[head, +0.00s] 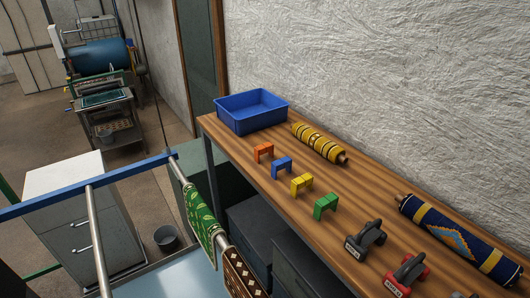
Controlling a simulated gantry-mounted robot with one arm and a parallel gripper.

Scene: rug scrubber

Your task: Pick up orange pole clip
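The orange pole clip (263,152) stands on the wooden shelf (350,188), near its far end in the head view. It is a small arch-shaped piece standing on its legs, the farthest in a row of clips. A blue clip (281,166), a yellow clip (301,183) and a green clip (325,206) follow it toward the front right, each apart from its neighbour. Nothing covers the orange clip. My gripper does not show in the head view, so I cannot see its state.
A blue bin (251,115) stands behind the orange clip. A yellow rolled rug (319,143) lies right of it, near the wall. A navy rolled rug (455,240) and dark-handled tools (365,240) are nearer. Rugs (202,218) hang on a pole left of the shelf.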

